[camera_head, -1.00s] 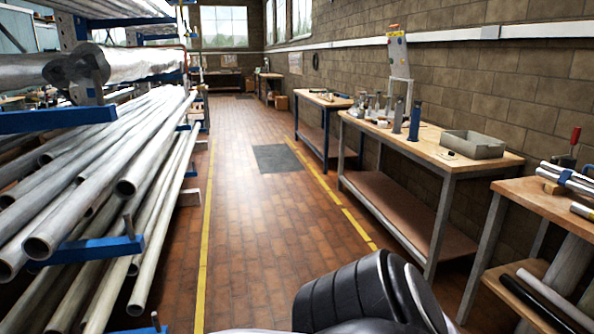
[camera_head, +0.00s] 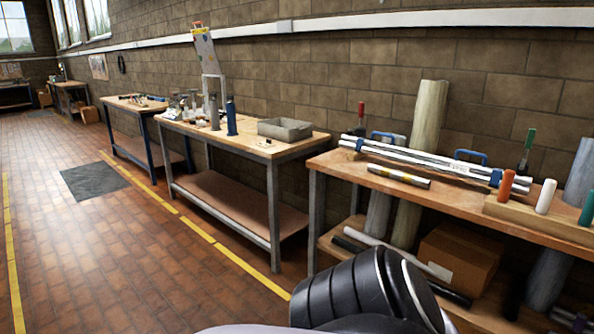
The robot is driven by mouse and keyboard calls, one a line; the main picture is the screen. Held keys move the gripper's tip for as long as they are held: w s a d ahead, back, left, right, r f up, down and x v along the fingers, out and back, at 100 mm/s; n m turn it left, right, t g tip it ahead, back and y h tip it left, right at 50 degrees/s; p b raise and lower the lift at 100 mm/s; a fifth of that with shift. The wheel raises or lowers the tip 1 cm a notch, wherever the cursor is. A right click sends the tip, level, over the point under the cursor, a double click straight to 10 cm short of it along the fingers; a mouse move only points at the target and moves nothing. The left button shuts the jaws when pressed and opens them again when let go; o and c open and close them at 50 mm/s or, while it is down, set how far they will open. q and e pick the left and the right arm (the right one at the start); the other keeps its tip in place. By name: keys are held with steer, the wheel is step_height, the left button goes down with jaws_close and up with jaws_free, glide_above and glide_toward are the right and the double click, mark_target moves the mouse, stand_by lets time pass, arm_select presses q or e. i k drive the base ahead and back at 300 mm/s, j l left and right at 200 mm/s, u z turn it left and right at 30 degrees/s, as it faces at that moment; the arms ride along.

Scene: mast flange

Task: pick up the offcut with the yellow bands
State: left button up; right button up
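A short metal offcut (camera_head: 398,176) lies on the wooden top of the nearest bench (camera_head: 335,167), near its front edge. It shows small yellowish bands, though the detail is fine at this distance. It lies in front of a bundle of long silver tubes (camera_head: 422,160) held in blue clamps. Neither of my grippers is in view. Only a black ribbed part of my own body shows at the bottom of the picture, well short of the bench top.
A wooden block with orange, white and green handles (camera_head: 545,197) stands at the right of the bench. Below are a cardboard box (camera_head: 462,258) and tubes. A second bench carries a grey tray (camera_head: 285,129) and bottles. The brick floor at left (camera_head: 110,250) is clear.

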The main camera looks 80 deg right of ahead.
mark_target(421, 182)
steer(key=z, duration=3.65)
steer(key=i+j+z, duration=0.3)
steer(key=j+z, duration=0.3)
steer(key=i+j+z, duration=0.1)
steer(key=j, duration=0.3)
steer(key=i+j+z, duration=0.1)
steer(key=j, duration=0.3)
steer(key=i+j+z, duration=0.1)
steer(key=j, duration=0.35)
steer(key=i+j, duration=0.1)
steer(key=j, duration=0.3)
steer(key=i+z, duration=0.05)
